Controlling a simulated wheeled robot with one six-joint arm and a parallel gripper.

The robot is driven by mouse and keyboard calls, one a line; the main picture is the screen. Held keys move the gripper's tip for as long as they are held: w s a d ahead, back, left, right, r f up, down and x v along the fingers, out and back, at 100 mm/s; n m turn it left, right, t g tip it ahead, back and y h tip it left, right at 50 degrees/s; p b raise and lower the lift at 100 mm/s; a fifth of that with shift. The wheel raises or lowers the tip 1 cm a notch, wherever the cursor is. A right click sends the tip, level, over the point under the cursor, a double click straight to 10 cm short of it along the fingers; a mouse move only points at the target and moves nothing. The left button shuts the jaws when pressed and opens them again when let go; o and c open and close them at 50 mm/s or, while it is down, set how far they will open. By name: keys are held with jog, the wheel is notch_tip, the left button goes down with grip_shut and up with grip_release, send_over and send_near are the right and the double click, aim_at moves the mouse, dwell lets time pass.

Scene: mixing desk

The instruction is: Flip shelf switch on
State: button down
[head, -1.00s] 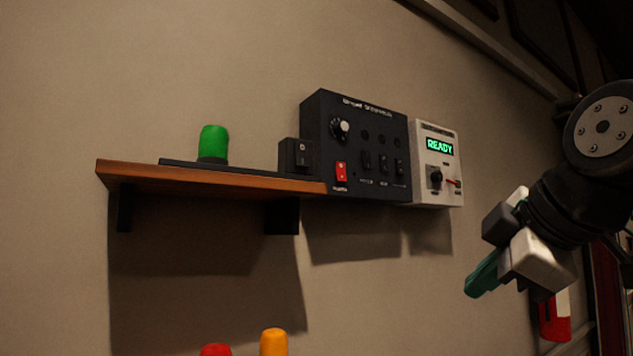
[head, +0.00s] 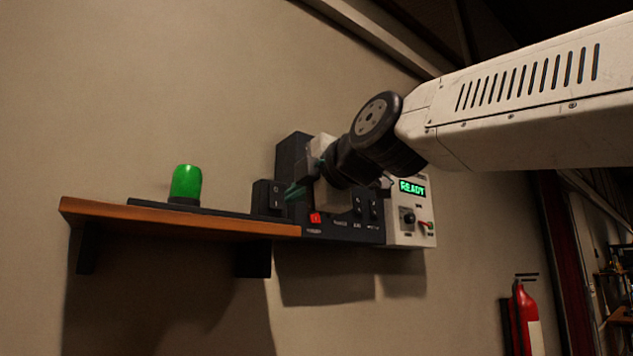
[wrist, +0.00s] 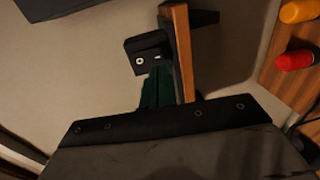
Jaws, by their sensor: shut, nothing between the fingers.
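The shelf switch is a small black box (head: 267,198) with a rocker at the right end of the wooden shelf (head: 170,219). It also shows in the wrist view (wrist: 142,45). A green lamp (head: 186,184) stands left of it on the same black strip. My gripper (head: 292,192) is shut and empty, its green fingertips pointing left at the switch's right side. In the wrist view the fingertips (wrist: 156,78) lie just below the box, beside the shelf edge. Whether they touch the switch, and how the rocker is tilted, I cannot tell.
A black control panel (head: 290,155) is partly hidden behind my gripper; its red switch (head: 315,218) shows below. A white box (head: 412,207) reads READY. Orange (wrist: 299,11) and red (wrist: 295,61) lamps sit at the wrist view's right. A fire extinguisher (head: 525,320) stands lower right.

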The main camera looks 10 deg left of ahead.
aim_at(276, 208)
jog(key=shift+x, duration=2)
jog(key=shift+w+a+f, duration=0.25)
jog(key=shift+w+a, duration=0.05)
jog(key=shift+a, duration=0.05)
jog(key=shift+f, duration=0.25)
jog(key=shift+s+d+f, duration=0.15)
jog(key=shift+s, duration=0.05)
jog(key=f+v, duration=0.1)
jog(key=v, duration=1.2)
jog(key=shift+s+d+f, duration=0.25)
jog(key=shift+d+f, duration=0.2)
jog(key=shift+f, duration=0.2)
